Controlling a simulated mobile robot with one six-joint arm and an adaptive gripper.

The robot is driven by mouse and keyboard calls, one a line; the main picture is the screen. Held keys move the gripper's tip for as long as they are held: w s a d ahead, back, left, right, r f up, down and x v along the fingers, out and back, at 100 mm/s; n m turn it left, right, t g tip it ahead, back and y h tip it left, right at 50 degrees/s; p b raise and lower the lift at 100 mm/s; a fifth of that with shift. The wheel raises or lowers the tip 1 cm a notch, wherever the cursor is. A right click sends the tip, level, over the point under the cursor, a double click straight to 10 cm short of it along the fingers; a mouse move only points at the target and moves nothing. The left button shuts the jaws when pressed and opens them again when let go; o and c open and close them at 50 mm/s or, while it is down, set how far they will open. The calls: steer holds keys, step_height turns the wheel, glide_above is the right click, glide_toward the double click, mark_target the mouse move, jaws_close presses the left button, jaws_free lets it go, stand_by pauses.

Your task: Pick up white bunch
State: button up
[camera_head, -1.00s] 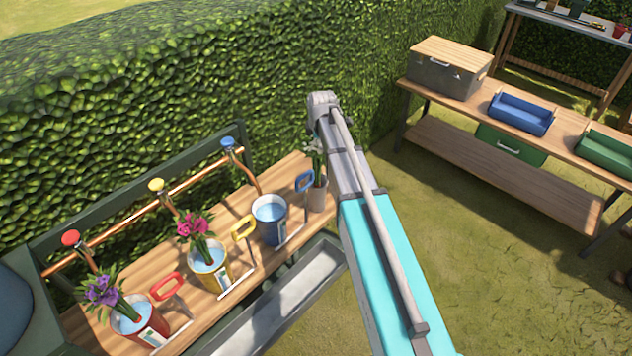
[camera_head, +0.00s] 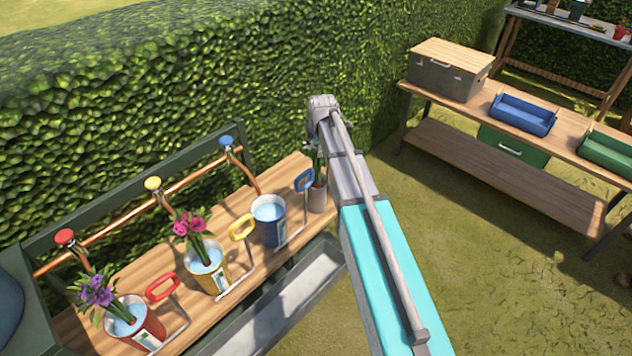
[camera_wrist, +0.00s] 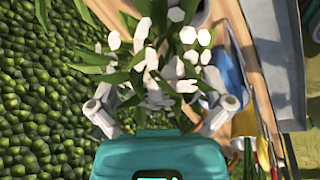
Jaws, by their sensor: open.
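The white bunch (camera_wrist: 165,70) has white petals and long green leaves. It fills the middle of the wrist view, in front of and between the fingers of my gripper (camera_wrist: 163,98). The fingers are spread apart and not closed on it. In the head view the green leaves (camera_head: 319,160) show beside my arm, above a pale vase (camera_head: 317,196) at the right end of the wooden bench. My arm hides most of the flowers and my gripper there.
A blue bucket (camera_head: 268,222) of water stands left of the vase. A yellow bucket (camera_head: 206,268) with pink flowers and a red bucket (camera_head: 136,325) with purple flowers stand further left. A hedge (camera_head: 200,90) rises behind. A grey trough (camera_head: 290,290) runs along the front.

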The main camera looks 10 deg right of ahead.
steer(key=shift+b+x, duration=0.85)
steer(key=shift+x, duration=0.35)
steer(key=shift+c, duration=0.3)
steer(key=c, duration=0.9)
steer(key=shift+r, duration=0.15)
step_height(320, 180, up, 18)
steer(key=p, duration=1.8)
step_height(320, 180, up, 2)
steer(key=p, duration=0.2)
steer(key=shift+r+p, duration=0.15)
steer(key=shift+p, duration=0.2)
